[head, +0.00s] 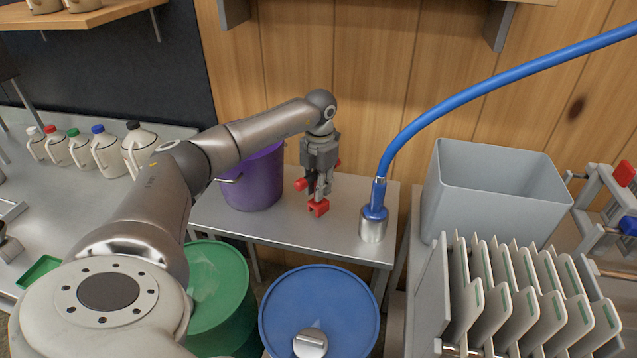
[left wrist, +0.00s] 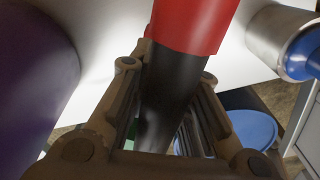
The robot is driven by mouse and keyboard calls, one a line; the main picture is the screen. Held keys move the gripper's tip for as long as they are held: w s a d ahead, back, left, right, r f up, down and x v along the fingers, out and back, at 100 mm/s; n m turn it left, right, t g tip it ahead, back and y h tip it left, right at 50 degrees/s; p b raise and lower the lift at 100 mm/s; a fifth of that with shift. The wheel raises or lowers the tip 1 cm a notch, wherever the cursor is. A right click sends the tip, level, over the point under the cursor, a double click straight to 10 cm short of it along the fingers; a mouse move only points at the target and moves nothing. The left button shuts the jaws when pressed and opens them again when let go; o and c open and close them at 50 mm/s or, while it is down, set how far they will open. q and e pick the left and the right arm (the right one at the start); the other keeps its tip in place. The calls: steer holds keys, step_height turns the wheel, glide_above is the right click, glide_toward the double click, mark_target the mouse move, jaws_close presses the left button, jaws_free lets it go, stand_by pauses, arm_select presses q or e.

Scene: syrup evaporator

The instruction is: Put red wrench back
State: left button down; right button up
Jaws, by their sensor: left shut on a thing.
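My left gripper (head: 319,187) points down over the metal table and is shut on the red wrench (head: 300,184). Red parts of the wrench show on both sides of the gripper in the head view. In the left wrist view, the wrench (left wrist: 190,25) has a thick red part and a black section running between the fingers (left wrist: 165,95). A small red notched piece (head: 318,207) is just below the fingertips; I cannot tell whether it belongs to the wrench or stands on the table. My right gripper is not in view.
A purple bucket (head: 258,178) stands left of the gripper on the metal table (head: 285,225). A metal cylinder (head: 373,230) with a blue hose (head: 470,88) stands to the right. Green (head: 217,285) and blue (head: 320,305) drums stand in front. A grey bin (head: 480,185) is farther right.

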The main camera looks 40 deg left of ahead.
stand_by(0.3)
arm_select(q)
steer(key=shift+f, duration=0.6)
steer(key=c, duration=1.3)
jaws_free()
steer(key=shift+o, duration=0.3)
steer(key=o, duration=0.6)
steer(key=shift+r, duration=0.1)
steer(key=shift+d+r+p, duration=0.1)
steer(key=shift+r+p, duration=3.15)
steer(key=shift+r, duration=0.7)
